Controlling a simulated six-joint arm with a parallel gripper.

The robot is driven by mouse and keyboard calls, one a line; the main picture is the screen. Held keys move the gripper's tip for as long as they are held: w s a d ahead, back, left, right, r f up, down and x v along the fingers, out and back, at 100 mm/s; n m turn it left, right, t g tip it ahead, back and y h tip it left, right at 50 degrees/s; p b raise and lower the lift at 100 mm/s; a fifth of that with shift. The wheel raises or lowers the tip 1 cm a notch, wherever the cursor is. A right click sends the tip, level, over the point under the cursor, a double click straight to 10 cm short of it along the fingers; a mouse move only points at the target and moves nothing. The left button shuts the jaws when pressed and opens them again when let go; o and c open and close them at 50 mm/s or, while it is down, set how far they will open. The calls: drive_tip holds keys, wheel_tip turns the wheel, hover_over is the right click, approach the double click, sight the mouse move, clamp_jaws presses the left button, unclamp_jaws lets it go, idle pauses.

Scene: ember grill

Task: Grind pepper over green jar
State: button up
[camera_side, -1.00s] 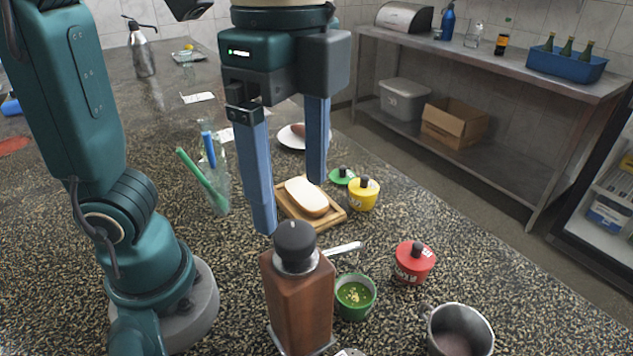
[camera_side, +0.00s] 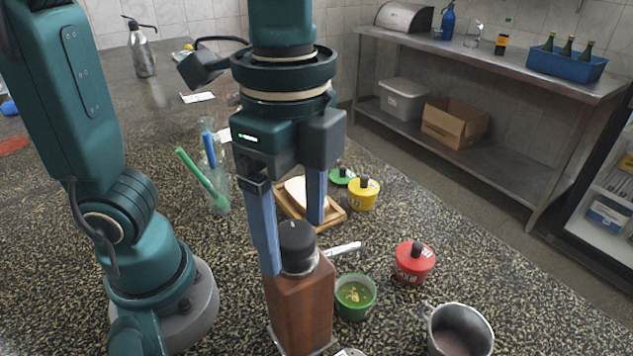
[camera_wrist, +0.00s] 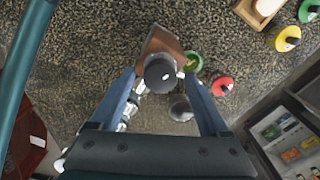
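The pepper grinder (camera_side: 300,305) stands upright on the counter, with a square wooden body, a black knob on top and a metal crank pointing right. In the wrist view its black knob (camera_wrist: 160,74) shows between my fingers. My gripper (camera_side: 292,248) is open just above it, the near finger left of the knob and the far finger behind it to the right. The fingers do not appear closed on it. The green jar (camera_side: 355,298) stands open just right of the grinder, with green and yellowish contents; it also shows in the wrist view (camera_wrist: 193,62).
A red lidded jar (camera_side: 414,262) and a metal mug (camera_side: 458,332) stand to the right.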

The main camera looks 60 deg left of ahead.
clamp_jaws()
drive_tip(key=shift+m, duration=0.4)
drive_tip(key=m, duration=0.4)
drive_tip(key=shift+m, duration=0.4)
drive_tip(key=m, duration=1)
drive_tip(key=shift+m, duration=0.4)
drive_tip(key=m, duration=0.5)
drive_tip(key=shift+r, duration=0.1)
drive_tip(key=shift+m, duration=0.3)
